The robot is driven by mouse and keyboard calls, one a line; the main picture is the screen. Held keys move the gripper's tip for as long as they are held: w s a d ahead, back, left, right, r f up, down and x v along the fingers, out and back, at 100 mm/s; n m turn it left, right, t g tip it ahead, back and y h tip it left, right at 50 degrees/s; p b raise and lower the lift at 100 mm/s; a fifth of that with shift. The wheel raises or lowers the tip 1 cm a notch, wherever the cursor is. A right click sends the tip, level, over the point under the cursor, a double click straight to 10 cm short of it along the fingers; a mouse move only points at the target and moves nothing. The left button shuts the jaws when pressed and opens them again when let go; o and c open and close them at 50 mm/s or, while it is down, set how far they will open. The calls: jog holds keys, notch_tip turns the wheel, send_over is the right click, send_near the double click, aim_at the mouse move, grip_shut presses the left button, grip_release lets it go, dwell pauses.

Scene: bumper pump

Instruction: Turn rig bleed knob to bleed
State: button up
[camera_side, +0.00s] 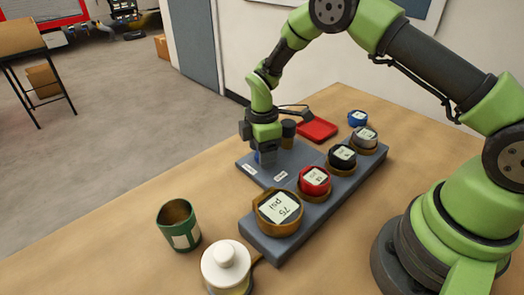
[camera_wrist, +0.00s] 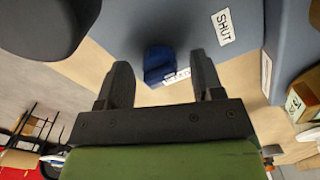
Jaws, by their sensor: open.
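The rig is a grey plate (camera_side: 250,163) with two small white labels. In the wrist view one label reads SHUT (camera_wrist: 223,27); the other label (camera_wrist: 177,76) is partly hidden and hard to read. The blue bleed knob (camera_wrist: 157,65) shows between my gripper's fingers in the wrist view. In the side view, a little of the blue knob (camera_side: 268,158) shows at the fingers. My gripper (camera_side: 263,152) points down over the plate. In the wrist view my gripper (camera_wrist: 161,68) is open, one finger each side of the knob; I cannot tell whether either touches it.
A dark upright cylinder (camera_side: 288,131) stands close behind my gripper. A grey block (camera_side: 262,241) carries several round gauges, including a red one (camera_side: 315,181). A red tray (camera_side: 317,129), green cup (camera_side: 180,235) and white-lidded jar (camera_side: 225,264) stand around the rig. The table's left front is clear.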

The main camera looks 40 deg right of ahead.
jog(key=shift+f, duration=0.3)
jog(key=c, duration=0.9)
